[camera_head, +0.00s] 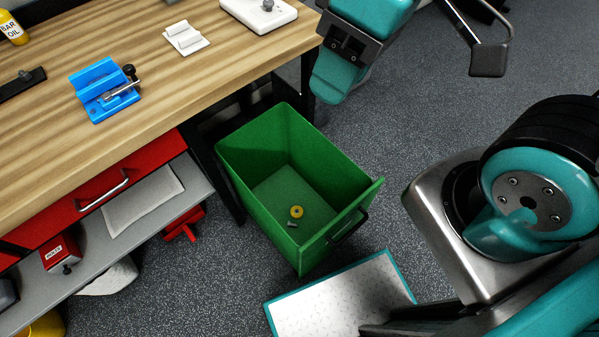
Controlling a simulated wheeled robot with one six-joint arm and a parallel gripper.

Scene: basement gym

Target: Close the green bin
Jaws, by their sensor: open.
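The green bin (255,193) stands on the floor beside the workbench, its top open. I see down into it, where a yellow ring (296,212) and a small grey piece (292,224) lie on the bottom. The front wall with a dark handle faces the lower right. My gripper (338,88) is at the top, in the picture above and right of the bin's back edge, apart from it. It holds nothing that I can see; the gap between its jaws does not show clearly.
The wooden workbench (150,105) fills the left, with a blue vise (103,92) on it. A red drawer (100,190) and grey shelf are below. Speckled floor (385,150) right of the bin is clear.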

